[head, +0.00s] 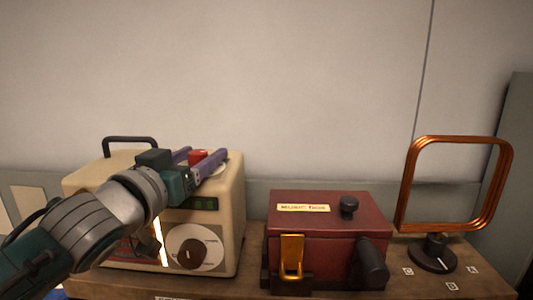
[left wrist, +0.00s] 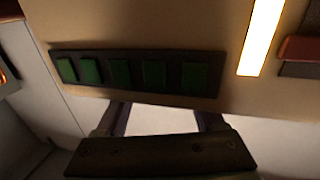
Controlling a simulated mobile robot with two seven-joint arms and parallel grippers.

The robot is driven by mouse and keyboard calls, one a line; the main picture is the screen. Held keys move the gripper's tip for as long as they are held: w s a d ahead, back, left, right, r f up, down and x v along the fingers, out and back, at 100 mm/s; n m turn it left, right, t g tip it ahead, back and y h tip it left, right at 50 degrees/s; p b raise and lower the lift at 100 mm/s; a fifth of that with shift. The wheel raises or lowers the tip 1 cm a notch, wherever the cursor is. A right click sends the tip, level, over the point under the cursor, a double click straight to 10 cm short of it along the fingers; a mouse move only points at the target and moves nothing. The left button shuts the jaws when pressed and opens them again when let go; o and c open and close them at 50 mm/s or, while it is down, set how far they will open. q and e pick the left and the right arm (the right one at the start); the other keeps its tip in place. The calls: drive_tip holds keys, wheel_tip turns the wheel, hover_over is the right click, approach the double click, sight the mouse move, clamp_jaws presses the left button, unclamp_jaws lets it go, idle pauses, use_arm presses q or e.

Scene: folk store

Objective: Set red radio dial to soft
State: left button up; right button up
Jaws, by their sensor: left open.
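A cream radio (head: 222,228) with a black carry handle stands at the left of the bench. A small red knob (head: 198,156) shows at its top, beside a pale disc partly hidden by my left gripper. My left gripper (head: 204,156) is open, its purple fingers over the radio's top with the red knob appearing between them; I cannot tell whether they touch it. In the left wrist view the fingers (left wrist: 163,112) are spread in front of a white surface, and the red knob does not show. Any marking for soft is not readable.
A brown knob (head: 190,254) on a white dial and green buttons (left wrist: 138,74) are on the radio's front. A red music box (head: 312,238) stands to its right, then a copper loop (head: 406,190) on a black knob. The wall is behind.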

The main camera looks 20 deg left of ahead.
use_arm(q)
drive_tip(key=s+b, duration=0.2)
drive_tip(key=s, duration=0.8)
idle(0.4)
